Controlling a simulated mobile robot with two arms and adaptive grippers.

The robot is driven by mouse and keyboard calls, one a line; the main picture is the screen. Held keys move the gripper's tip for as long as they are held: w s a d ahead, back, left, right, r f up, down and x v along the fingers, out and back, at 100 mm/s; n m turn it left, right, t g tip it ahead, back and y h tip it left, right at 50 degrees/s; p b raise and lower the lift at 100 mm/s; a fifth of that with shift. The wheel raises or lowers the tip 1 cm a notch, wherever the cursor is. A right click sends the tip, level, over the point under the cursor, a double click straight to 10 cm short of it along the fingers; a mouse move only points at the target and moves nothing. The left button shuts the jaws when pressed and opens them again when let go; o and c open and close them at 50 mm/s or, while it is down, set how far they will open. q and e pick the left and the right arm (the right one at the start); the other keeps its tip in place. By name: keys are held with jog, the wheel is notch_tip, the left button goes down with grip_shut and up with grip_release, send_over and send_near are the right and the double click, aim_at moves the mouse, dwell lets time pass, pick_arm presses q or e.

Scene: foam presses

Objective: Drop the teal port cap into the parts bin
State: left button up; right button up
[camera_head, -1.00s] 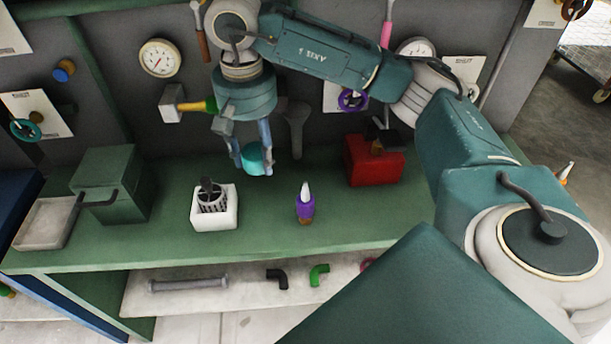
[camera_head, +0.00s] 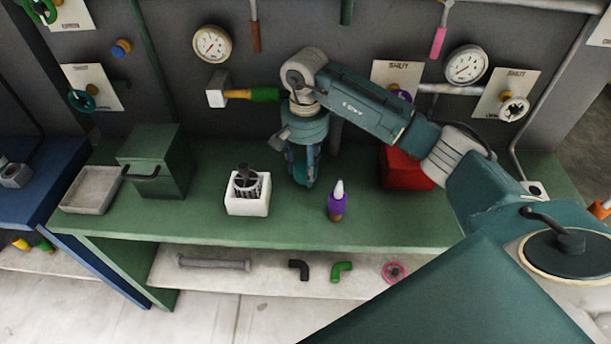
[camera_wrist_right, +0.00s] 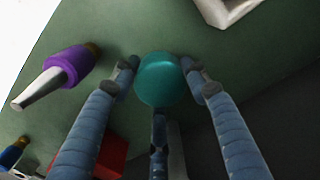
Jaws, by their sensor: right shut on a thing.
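The teal port cap (camera_wrist_right: 160,82) is a rounded teal piece between the fingers of my right gripper (camera_wrist_right: 159,66). In the head view, my right gripper (camera_head: 302,180) points down above the green bench, right of the white box and left of the purple bottle. Its fingers are shut on the cap, which is hard to make out there. A shallow, open grey tray (camera_head: 91,190) at the bench's left end looks most like the parts bin; no label shows. It is well left of the gripper, beyond the white box. My left gripper is not in view.
A white box (camera_head: 247,207) with a dark piece in it and a dark green box (camera_head: 155,163) stand between gripper and tray. The green bench (camera_head: 200,215) is clear in front.

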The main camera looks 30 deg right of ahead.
aim_at(305, 188)
notch_tip(305, 188, down, 4)
jog(key=shift+f+p, duration=0.25)
jog(key=shift+p, duration=0.3)
jog(key=shift+f, duration=0.35)
jog(key=shift+f, duration=0.15)
jog(key=o, duration=1.3)
jog(key=shift+c, duration=0.2)
